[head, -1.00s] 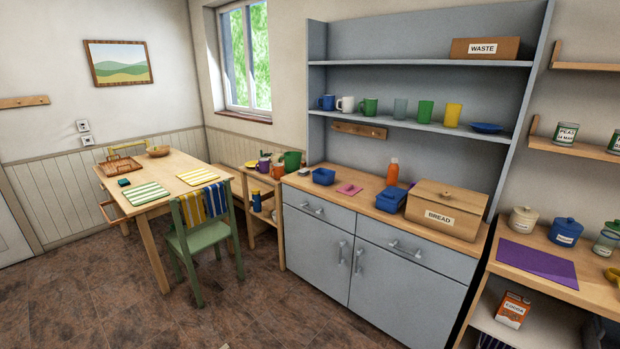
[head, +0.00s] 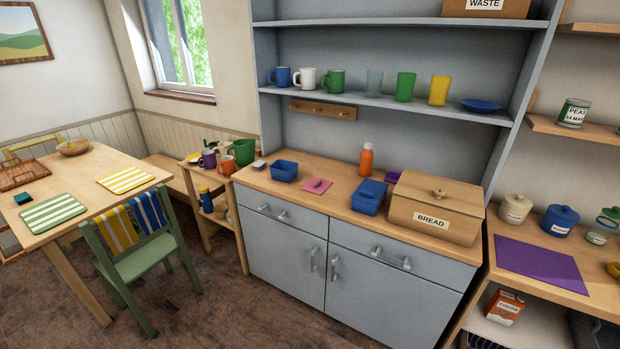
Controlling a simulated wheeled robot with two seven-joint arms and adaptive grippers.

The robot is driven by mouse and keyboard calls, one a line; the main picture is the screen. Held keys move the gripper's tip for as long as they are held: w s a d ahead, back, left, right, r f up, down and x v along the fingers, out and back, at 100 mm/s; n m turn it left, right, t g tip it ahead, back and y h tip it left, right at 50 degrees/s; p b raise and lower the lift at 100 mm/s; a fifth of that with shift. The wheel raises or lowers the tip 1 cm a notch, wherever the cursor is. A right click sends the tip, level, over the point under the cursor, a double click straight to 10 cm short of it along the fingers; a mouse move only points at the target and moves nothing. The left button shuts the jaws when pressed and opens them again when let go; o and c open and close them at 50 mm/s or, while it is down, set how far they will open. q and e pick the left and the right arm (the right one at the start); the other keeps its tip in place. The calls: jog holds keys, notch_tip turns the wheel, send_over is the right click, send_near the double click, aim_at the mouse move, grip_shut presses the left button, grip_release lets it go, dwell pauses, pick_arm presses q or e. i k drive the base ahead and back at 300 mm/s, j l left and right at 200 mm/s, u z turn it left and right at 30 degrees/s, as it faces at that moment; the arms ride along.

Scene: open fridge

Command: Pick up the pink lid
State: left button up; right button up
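The pink lid (head: 317,186) lies flat on the wooden counter of the grey dresser (head: 334,203). It has a small raised knob on top. It sits between an open blue container (head: 285,171) on its left and a blue container (head: 369,197) on its right. Neither of my grippers shows in the head view.
An orange bottle (head: 366,161) stands behind the lid, and a wooden bread box (head: 435,208) is on the counter's right. The counter in front of the lid is clear. A green chair (head: 140,262) and table (head: 100,170) stand left. Open floor lies before the dresser.

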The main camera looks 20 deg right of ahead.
aim_at(316, 185)
jog(key=i+l, duration=0.1)
jog(key=i, duration=0.45)
jog(key=i+l+u, duration=0.1)
jog(key=i, duration=0.45)
